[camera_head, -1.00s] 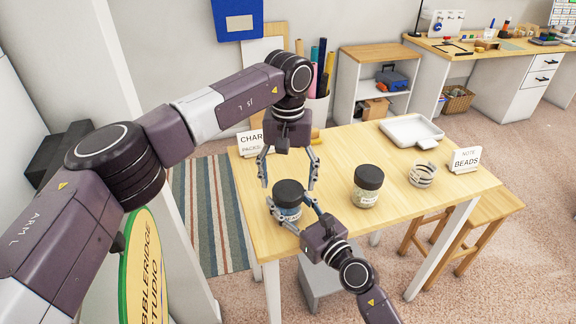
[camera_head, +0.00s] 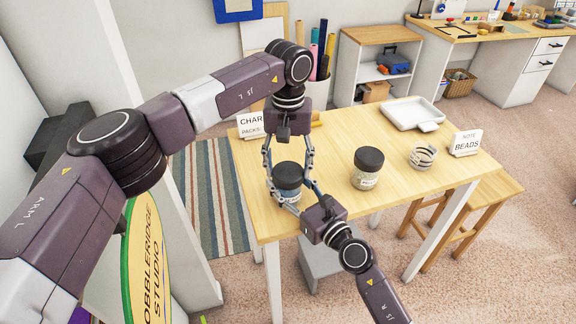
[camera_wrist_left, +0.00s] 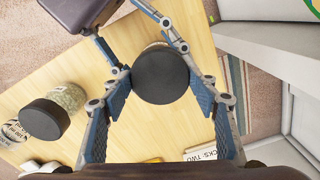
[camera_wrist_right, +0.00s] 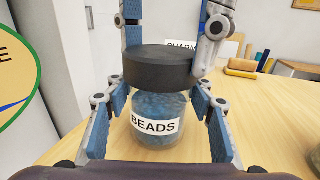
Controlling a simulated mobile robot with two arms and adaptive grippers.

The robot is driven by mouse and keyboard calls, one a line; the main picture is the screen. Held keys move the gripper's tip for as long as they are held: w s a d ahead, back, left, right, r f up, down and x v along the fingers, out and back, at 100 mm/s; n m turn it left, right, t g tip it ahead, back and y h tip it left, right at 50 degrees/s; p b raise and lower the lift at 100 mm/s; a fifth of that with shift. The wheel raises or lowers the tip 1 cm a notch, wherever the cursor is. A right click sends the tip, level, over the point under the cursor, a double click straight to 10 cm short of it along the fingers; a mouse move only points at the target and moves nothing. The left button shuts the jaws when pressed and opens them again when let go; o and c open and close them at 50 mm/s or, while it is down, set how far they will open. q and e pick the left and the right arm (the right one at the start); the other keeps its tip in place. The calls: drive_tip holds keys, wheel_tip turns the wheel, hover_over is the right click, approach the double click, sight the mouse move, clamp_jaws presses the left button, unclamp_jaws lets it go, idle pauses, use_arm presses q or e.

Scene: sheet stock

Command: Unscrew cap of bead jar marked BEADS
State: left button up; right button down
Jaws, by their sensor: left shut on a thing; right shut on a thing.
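The bead jar (camera_wrist_right: 157,126) is clear with blue beads, and its label reads BEADS in the right wrist view. It stands upright on the table. Its wide black cap (camera_wrist_left: 162,75) sits on top. My left gripper (camera_head: 288,172) comes down from above and is shut on the cap, one finger on each side. My right gripper (camera_wrist_right: 158,104) is shut on the jar's body below the cap, from the near side. The fingers partly hide the jar in the head view.
A second black-capped jar (camera_head: 367,168) stands to the right on the table (camera_head: 330,150). A CHAR card (camera_head: 250,124) stands behind my left gripper.

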use_arm(q)
drive_tip(key=n, duration=0.6)
drive_tip(key=shift+c, duration=0.2)
drive_tip(key=n, duration=1)
drive_tip(key=shift+n, duration=0.4)
drive_tip(key=n, duration=0.3)
drive_tip(key=shift+n, duration=0.4)
drive_tip(key=n, duration=0.5)
drive_tip(key=shift+r, duration=0.1)
drive_tip(key=n, duration=0.3)
drive_tip(key=shift+n, duration=0.4)
drive_tip(key=n, duration=0.5)
drive_tip(key=shift+w, duration=0.1)
drive_tip(key=n, duration=0.8)
drive_tip(key=shift+n, duration=0.4)
drive_tip(key=shift+r, duration=0.2)
drive_tip(key=shift+r, duration=0.95)
